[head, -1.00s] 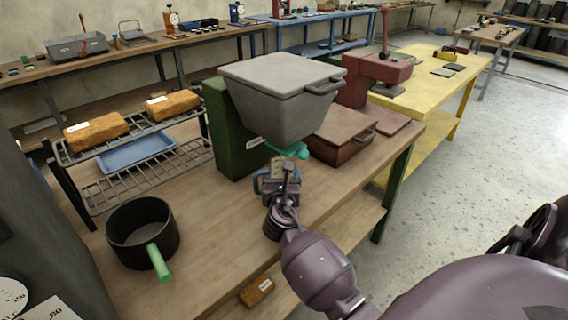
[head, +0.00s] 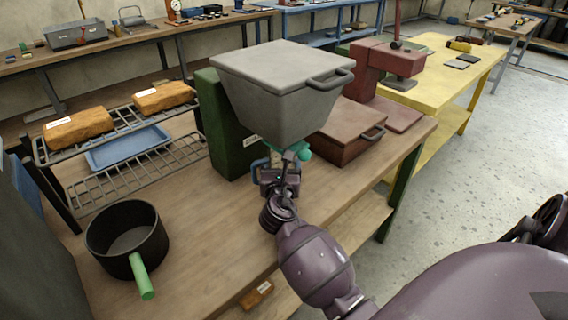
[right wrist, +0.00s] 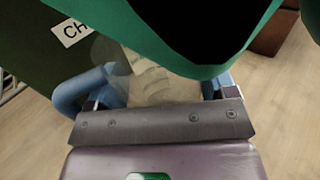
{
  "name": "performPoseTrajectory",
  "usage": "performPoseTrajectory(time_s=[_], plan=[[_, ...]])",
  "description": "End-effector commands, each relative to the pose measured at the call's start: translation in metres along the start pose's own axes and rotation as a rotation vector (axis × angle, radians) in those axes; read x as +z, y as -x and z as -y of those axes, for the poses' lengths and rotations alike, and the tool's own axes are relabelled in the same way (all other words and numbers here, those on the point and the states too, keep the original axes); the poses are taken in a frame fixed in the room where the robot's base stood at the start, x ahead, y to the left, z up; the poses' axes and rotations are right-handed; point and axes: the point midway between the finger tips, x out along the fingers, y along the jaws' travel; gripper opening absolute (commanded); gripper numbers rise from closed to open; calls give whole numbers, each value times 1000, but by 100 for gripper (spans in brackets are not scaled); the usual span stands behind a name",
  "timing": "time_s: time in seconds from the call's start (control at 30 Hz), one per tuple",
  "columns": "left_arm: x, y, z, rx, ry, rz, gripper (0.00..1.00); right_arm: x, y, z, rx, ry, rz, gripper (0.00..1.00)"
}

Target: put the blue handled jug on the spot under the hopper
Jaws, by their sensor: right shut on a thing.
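My right gripper (head: 277,172) is shut on the blue handled jug, just below the hopper. In the head view the jug's blue handle (head: 258,180) shows left of the gripper, and most of its body is hidden. In the right wrist view the jug (right wrist: 155,82) looks pale and see-through, with blue parts on both sides of the gripper (right wrist: 158,98). The grey hopper (head: 275,105) has a green outlet (right wrist: 190,62) close above the jug. The spot under it is hidden, and I cannot tell whether the jug touches the table. My left gripper is not in view.
The hopper's green stand (head: 220,135) is close behind the jug. A brown lidded box (head: 345,135) stands to the right. A black pot (head: 127,240) with a green handle and a wire rack (head: 125,185) are left. The wooden table (head: 205,225) is clear between pot and gripper.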

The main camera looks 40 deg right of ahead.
Motion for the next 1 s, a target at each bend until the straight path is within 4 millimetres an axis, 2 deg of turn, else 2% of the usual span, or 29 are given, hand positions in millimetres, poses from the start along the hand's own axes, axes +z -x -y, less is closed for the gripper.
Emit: performPoseTrajectory(time_s=[0.03,0.37,0.57,0.6,0.7,0.73,1.0], plan=[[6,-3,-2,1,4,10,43,-8,3,-2,-1,3,-6,51],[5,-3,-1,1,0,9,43,-4,6,-4,-2,1,-2,51],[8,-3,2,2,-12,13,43,-9,6,-4,-2,2,-3,51],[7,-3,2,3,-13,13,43,-9,6,-4,-2,2,-3,82],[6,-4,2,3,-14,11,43,-8,6,-4,-3,2,-3,97],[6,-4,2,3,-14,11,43,-8,6,-4,-3,2,-3,100],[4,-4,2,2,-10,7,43,-6,6,-4,-3,0,-2,100]])
